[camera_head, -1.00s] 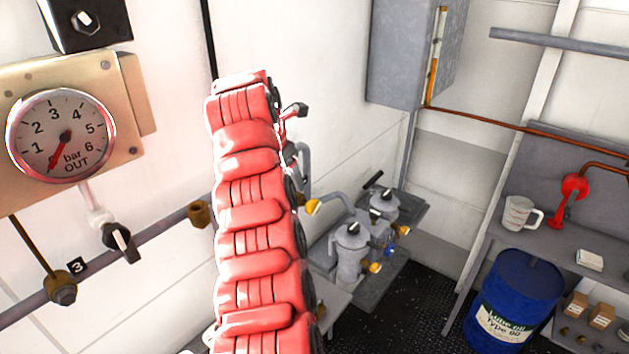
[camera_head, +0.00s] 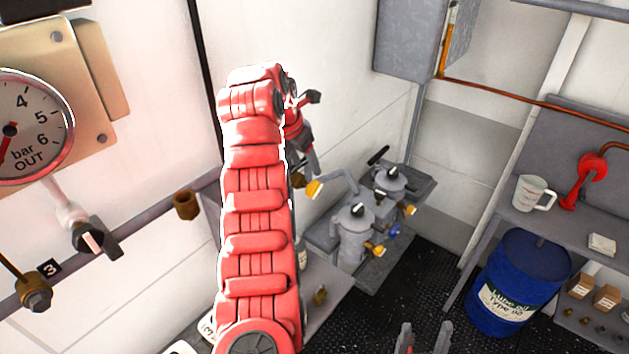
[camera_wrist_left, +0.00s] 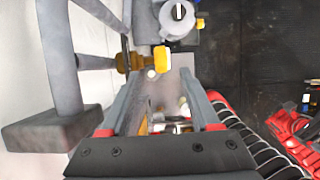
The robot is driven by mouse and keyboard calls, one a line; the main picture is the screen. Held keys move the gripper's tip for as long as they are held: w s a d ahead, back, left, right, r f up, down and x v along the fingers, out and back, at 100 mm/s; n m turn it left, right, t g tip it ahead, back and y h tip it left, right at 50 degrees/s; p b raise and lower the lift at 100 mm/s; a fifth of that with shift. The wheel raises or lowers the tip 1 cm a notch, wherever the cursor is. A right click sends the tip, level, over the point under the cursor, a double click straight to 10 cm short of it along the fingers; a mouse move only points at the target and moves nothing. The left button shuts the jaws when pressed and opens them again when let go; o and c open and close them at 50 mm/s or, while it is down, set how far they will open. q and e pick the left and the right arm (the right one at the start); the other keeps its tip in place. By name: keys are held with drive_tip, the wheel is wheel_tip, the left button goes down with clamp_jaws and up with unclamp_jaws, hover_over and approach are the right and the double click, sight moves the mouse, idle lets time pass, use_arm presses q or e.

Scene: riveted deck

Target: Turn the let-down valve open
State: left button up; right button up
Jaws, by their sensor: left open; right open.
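A valve with a yellow handle (camera_head: 314,189) sits on a pipe by the white wall, just below my left gripper (camera_head: 311,168). In the left wrist view the yellow handle (camera_wrist_left: 165,57), on a brass body, is ahead of the open fingers (camera_wrist_left: 163,95), with nothing between them. My red left arm hides part of the pipework. A black-handled valve (camera_head: 97,239) is on the left wall, below the gauge. I cannot tell which valve is the let-down valve. My right gripper (camera_head: 424,338) is open and empty at the bottom edge.
A bar OUT gauge (camera_head: 25,125) is on the left wall. Grey filter pots (camera_head: 355,232) with yellow-handled valves stand on a low bench. A blue oil drum (camera_head: 519,280) and a shelf with a mug (camera_head: 533,194) are right. Dark deck lies between.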

sight(314, 183)
use_arm(q)
drive_tip(key=p+x, duration=0.4)
drive_tip(key=x, duration=0.4)
drive_tip(key=shift+d+f+p, duration=0.1)
drive_tip(key=shift+f+p, duration=0.2)
drive_tip(key=shift+p, duration=0.05)
drive_tip(key=shift+f, duration=0.4)
drive_tip(key=shift+d, duration=0.1)
clamp_jaws()
